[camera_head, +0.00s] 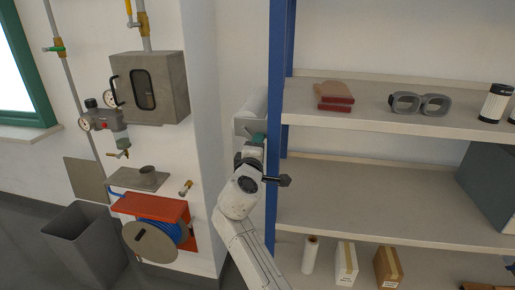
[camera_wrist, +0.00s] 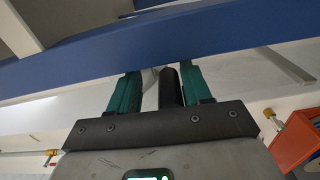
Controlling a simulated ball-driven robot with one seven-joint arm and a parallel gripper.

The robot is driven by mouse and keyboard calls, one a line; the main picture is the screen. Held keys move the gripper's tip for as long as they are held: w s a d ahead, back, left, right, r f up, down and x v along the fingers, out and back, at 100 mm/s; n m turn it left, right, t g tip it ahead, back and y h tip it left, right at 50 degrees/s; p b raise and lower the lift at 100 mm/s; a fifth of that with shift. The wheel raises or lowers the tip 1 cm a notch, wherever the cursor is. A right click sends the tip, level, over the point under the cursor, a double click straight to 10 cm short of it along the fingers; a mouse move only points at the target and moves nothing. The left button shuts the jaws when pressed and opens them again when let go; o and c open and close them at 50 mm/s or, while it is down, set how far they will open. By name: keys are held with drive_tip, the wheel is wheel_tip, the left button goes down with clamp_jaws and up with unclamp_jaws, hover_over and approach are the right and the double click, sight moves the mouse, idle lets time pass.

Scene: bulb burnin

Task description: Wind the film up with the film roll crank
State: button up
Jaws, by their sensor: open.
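A pale roll in a grey holder (camera_head: 251,112), apparently the film roll, is mounted beside the blue shelf post. My gripper (camera_head: 258,138) is up at its lower end, with a teal finger showing there. In the wrist view my gripper (camera_wrist: 158,72) has its two teal fingers apart. A dark cylindrical handle (camera_wrist: 170,88), apparently the crank's grip, stands between them, closer to the right finger. A small pale part shows behind it. I cannot tell whether the fingers touch the handle. The rest of the crank is hidden behind my gripper and the post.
The blue shelf post (camera_head: 279,100) is close to the right of my gripper and crosses the top of the wrist view (camera_wrist: 200,38). The shelf (camera_head: 400,207) extends right. An orange hose reel bracket (camera_head: 150,207) and grey bin (camera_head: 85,245) are at left.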

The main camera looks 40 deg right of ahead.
drive_tip(key=b+v, duration=0.2)
drive_tip(key=v, duration=0.8)
drive_tip(key=shift+s+a, duration=0.25)
drive_tip(key=shift+a, duration=0.1)
